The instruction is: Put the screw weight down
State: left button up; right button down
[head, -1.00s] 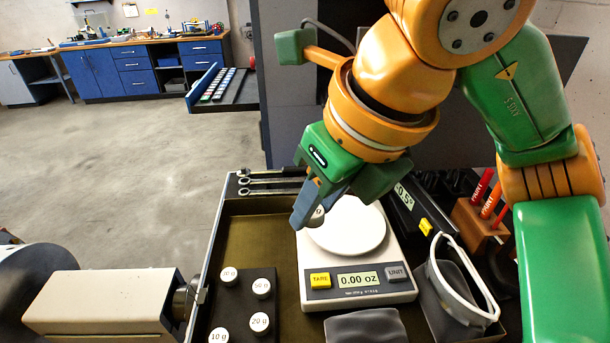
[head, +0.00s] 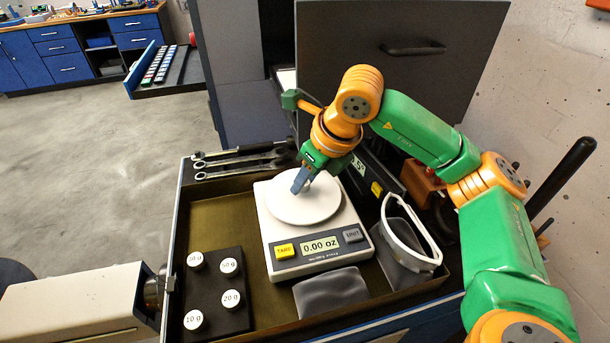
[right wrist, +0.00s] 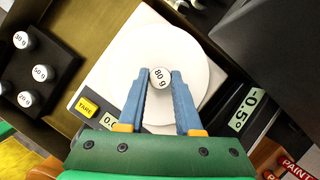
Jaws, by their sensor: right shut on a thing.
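My right gripper (head: 300,188) is over the round white pan (head: 318,210) of a kitchen-type scale (head: 325,262). In the right wrist view its blue fingers (right wrist: 160,80) are shut on the screw weight (right wrist: 160,78), a small silver cylinder with a white top that seems to read 80 g. The weight is over the pan; whether it touches the pan I cannot tell. The fingers mostly hide it in the head view. The scale's display (head: 320,244) reads 0.00 oz. My left gripper is not in view.
Several labelled weights sit in a black block (head: 216,290) left of the scale. The tray's olive floor (head: 222,218) is bare left of the scale.

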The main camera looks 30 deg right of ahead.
jog(key=shift+f, duration=0.4)
jog(key=c, duration=0.6)
grip_release()
jog(key=shift+s+d+r, duration=0.1)
jog(key=shift+r, duration=0.4)
jog(key=v, duration=1.1)
jog(key=shift+r, duration=0.2)
jog(key=shift+s, duration=0.1)
